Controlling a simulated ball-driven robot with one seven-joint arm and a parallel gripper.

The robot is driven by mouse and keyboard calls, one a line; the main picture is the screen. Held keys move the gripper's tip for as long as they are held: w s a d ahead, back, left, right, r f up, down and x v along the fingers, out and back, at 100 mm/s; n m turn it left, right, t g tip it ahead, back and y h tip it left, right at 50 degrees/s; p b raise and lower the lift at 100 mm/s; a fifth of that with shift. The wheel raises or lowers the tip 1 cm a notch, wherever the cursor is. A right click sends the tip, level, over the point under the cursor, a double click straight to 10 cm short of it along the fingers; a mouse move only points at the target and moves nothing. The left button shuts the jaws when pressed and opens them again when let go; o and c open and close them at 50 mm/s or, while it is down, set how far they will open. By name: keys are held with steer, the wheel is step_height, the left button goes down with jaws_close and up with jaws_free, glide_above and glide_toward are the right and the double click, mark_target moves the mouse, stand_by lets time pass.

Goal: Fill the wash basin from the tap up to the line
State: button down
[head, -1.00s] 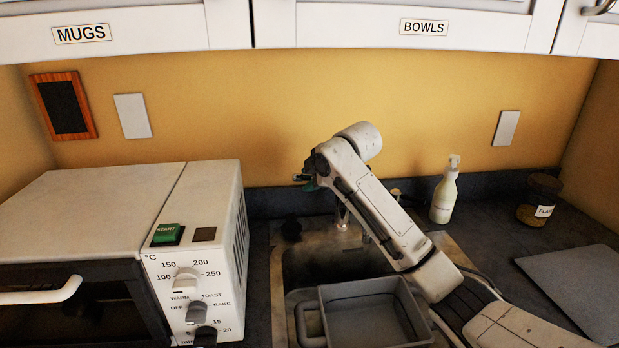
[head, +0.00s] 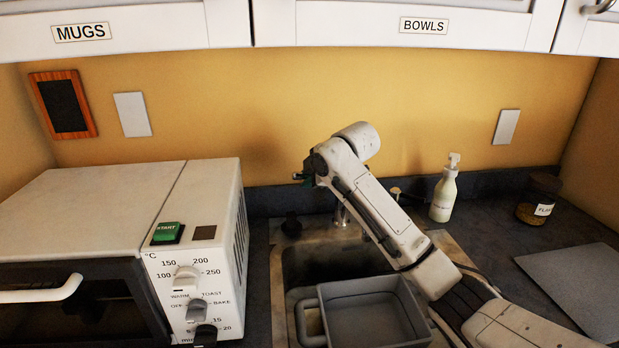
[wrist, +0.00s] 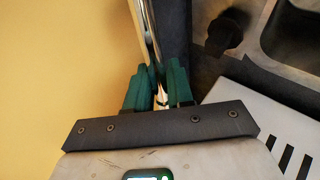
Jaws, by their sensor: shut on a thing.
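The grey wash basin (head: 368,312) stands in the metal sink, open side up. I cannot make out a fill line or any water in it. The chrome tap (head: 341,216) rises behind the sink, mostly hidden by my arm; in the wrist view a shiny chrome tap part (wrist: 149,32) runs up from between my fingers. My gripper (wrist: 159,78) has green fingers shut on this tap part; whether it is the lever or the spout is not clear. In the head view my gripper (head: 306,179) is small and partly hidden by my wrist.
A white toaster oven (head: 195,260) stands left of the sink (head: 283,262). A soap bottle (head: 444,193), a labelled jar (head: 538,200) and a grey board (head: 580,290) are on the right counter. Cabinets (head: 400,25) hang above.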

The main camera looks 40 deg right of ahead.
steer(key=shift+s+d+r+m+t+y+p, duration=0.15)
steer(key=shift+r+m+t+y+p, duration=0.1)
steer(key=shift+r+t+y, duration=0.15)
steer(key=shift+s+d+r+m+t+y+p, duration=0.1)
steer(key=shift+r+m+t+y+p, duration=0.15)
steer(key=shift+r, duration=0.2)
steer(key=c, duration=1.1)
jaws_free()
steer(key=shift+c, duration=0.2)
steer(key=b+v, duration=0.1)
steer(key=v, duration=0.9)
steer(key=shift+s+r, duration=0.25)
steer(key=shift+r, duration=0.05)
steer(key=shift+s+d+f, duration=0.1)
